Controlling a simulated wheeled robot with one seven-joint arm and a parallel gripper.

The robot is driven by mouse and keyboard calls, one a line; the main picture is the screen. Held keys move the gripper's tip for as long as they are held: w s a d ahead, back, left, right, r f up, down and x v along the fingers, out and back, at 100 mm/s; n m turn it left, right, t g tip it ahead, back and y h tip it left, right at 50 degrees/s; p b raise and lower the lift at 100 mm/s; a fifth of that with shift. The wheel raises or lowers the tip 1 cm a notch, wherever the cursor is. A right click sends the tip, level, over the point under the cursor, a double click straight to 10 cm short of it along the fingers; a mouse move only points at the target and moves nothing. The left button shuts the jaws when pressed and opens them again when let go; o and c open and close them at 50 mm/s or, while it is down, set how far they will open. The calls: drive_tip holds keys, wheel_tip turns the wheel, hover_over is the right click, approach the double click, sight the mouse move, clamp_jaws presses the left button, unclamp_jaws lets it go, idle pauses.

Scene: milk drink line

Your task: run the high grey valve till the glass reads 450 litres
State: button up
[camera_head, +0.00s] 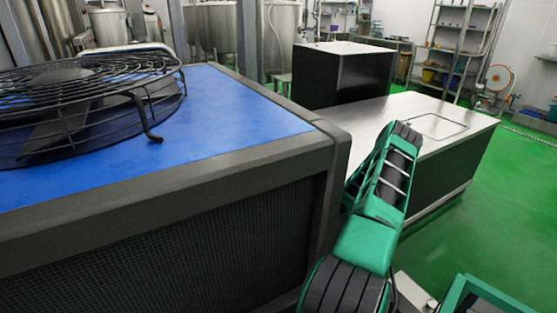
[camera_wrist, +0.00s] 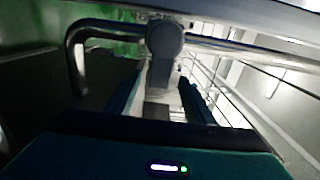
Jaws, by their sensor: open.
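In the wrist view a grey rounded piece (camera_wrist: 164,40) sits on a horizontal metal pipe (camera_wrist: 225,46). It may be the grey valve, but the dim picture does not settle this. No glass with a litre reading is visible in either view. In the head view only my green arm shows, reaching away over the floor side of the blue-topped unit; its gripper end is not clear there.
A dark-framed unit with a blue top (camera_head: 235,98) fills the left, with a black fan guard (camera_head: 85,90) on it. A steel-topped bench (camera_head: 460,112) carrying a black box (camera_head: 340,75) stands beyond my arm. Green floor (camera_head: 500,210) is open at right.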

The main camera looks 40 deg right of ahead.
drive_tip(key=shift+x, duration=2.75)
drive_tip(key=shift+d, duration=0.2)
clamp_jaws()
